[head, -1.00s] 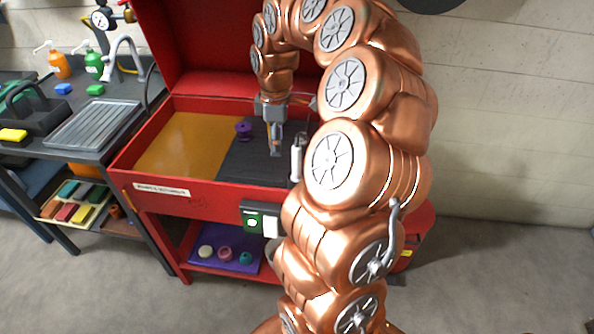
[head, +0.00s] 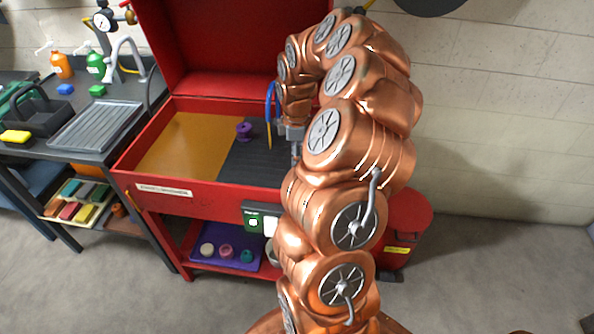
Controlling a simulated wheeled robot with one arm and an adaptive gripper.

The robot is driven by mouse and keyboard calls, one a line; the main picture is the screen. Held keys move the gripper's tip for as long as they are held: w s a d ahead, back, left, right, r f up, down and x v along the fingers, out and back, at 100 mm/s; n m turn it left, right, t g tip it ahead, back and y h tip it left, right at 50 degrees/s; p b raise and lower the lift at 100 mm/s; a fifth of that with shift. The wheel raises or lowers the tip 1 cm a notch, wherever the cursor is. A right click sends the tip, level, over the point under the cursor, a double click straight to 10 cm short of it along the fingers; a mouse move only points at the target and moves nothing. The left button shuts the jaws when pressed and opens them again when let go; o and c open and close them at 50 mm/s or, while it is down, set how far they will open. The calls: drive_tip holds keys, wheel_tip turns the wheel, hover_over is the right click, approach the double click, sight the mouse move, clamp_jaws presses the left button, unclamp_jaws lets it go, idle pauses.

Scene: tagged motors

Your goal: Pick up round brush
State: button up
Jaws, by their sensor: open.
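My gripper (head: 296,152) hangs over the right part of the red wash basin (head: 205,194), pointing down. It is open, and its fingertips are largely hidden by my arm. No thing is clearly recognisable as the round brush. A blue hose (head: 270,98) with a yellow lower end (head: 269,132) hangs just left of my gripper. A small purple spool-like piece (head: 244,130) stands in the basin further left, apart from the gripper. Whatever lies right of the gripper in the basin is hidden behind my arm.
The basin has a yellow panel (head: 185,143), a dark ribbed mat (head: 248,166) and a raised red lid (head: 225,45). Below, a purple mat (head: 215,261) holds small round pieces. A bench with a grey tray (head: 97,124) stands left. A red bin (head: 405,225) stands right.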

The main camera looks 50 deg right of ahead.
wheel_tip(320, 180, down, 2)
drive_tip(key=shift+f, duration=0.1)
clamp_jaws()
idle(0.5)
